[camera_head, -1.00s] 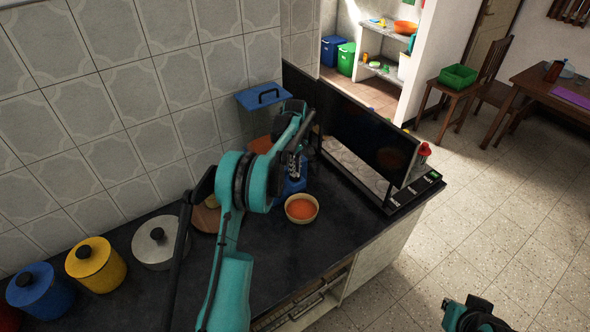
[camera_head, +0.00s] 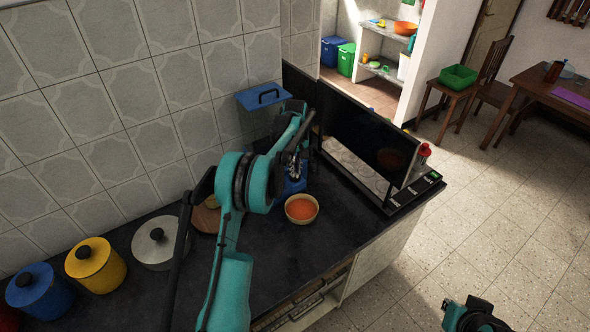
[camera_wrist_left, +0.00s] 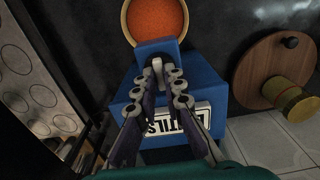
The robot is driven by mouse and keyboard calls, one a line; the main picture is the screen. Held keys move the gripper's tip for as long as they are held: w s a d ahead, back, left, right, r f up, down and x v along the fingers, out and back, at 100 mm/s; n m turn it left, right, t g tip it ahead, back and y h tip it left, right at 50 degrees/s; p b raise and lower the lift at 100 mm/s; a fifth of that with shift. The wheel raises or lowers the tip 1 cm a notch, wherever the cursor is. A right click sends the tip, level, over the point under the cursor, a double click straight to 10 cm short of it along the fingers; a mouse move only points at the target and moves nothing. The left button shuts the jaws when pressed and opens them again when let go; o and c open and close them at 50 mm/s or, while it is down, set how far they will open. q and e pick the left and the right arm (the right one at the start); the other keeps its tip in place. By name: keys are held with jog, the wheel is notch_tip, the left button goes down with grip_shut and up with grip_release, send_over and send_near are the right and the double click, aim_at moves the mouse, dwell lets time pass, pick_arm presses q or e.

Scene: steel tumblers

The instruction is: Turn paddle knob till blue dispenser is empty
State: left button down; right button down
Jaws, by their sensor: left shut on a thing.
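The blue dispenser shows its blue lid (camera_head: 264,97) at the wall and its blue base (camera_head: 294,186) on the counter; my arm hides much of its middle. The visible part of its clear body shows no orange fill. In the left wrist view its blue base (camera_wrist_left: 190,70) carries a white label. My left gripper (camera_head: 295,168) is at the front of the base, and in the left wrist view its fingers (camera_wrist_left: 160,76) are shut on the pale paddle knob (camera_wrist_left: 157,66). A bowl (camera_head: 301,209) of orange grains stands just in front of the base.
Yellow (camera_head: 95,265), blue (camera_head: 40,290) and white (camera_head: 158,243) lidded pots stand at the left. A round wooden board (camera_wrist_left: 268,72) lies near the dispenser. The counter right of the bowl is clear.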

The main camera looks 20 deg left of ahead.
pick_arm(q)
jog(key=c, duration=1.9)
grip_release()
jog(key=shift+r, duration=0.15)
notch_tip(320, 180, up, 12)
